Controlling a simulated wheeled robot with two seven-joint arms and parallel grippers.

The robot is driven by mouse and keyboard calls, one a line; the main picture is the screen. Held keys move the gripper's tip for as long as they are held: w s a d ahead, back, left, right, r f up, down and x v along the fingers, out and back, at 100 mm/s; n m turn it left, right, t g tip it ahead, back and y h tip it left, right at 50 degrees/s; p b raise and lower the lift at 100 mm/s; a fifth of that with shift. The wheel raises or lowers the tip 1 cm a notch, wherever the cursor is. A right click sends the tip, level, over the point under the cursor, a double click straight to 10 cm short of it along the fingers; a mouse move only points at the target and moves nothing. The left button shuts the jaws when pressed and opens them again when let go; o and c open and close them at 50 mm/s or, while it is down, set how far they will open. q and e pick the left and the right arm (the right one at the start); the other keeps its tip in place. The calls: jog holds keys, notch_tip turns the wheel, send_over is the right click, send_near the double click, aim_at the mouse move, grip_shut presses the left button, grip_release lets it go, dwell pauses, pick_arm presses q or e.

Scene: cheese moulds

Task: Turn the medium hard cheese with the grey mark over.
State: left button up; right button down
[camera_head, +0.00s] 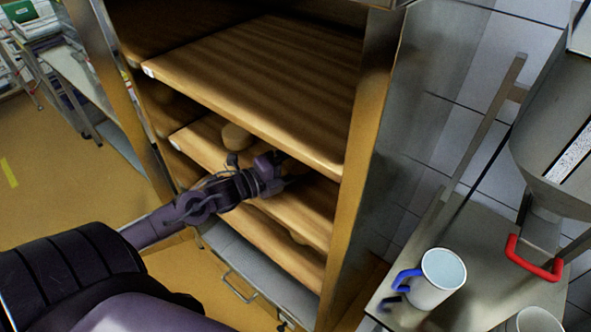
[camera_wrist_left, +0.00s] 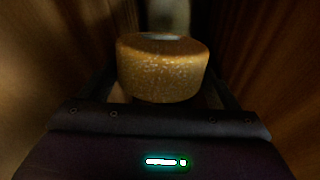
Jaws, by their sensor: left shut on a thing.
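My left gripper (camera_head: 284,178) reaches into the wooden rack, in the gap between an upper and a lower shelf board. In the left wrist view, a round, speckled orange-brown cheese (camera_wrist_left: 162,72) sits between the fingers, and the gripper is shut on it. A pale grey patch (camera_wrist_left: 165,37) shows at its top edge. The head view does not clearly show the held cheese, as gripper and shelf hide it. Another pale round cheese (camera_head: 235,137) stands on the same shelf, left of and behind the gripper. My right gripper is not in view.
The upper shelf board (camera_head: 250,75) lies close above my arm. The rack's right post (camera_head: 362,150) stands near the gripper. At right, a white mug with a blue handle (camera_head: 437,280) stands on a side table.

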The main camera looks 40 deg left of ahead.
pick_arm(q)
jog(key=m+b, duration=0.2)
jog(key=m, duration=0.1)
jog(key=f+m+b, duration=0.1)
jog(key=m, duration=0.2)
jog(key=shift+a+f+b, duration=0.1)
jog(key=shift+f+b, duration=0.05)
jog(key=shift+b, duration=0.2)
jog(key=shift+m+b, duration=0.4)
jog(key=shift+m, duration=0.5)
jog(key=m, duration=0.1)
jog(key=m+b, duration=0.1)
jog(key=f+m, duration=0.1)
jog(key=shift+w+a+f+m+b, duration=0.1)
jog(key=shift+w+a+m+b, duration=0.05)
jog(key=shift+a+m+b, duration=0.2)
jog(key=m, duration=0.1)
jog(key=m+b, duration=0.1)
jog(key=shift+f+m, duration=0.25)
jog(key=shift+m, duration=0.1)
jog(key=shift+w+a+f+m, duration=0.1)
jog(key=shift+a+m, duration=0.1)
jog(key=shift+m, duration=0.9)
jog(key=o, duration=0.8)
jog(key=shift+o, duration=0.3)
jog(key=shift+f, duration=0.1)
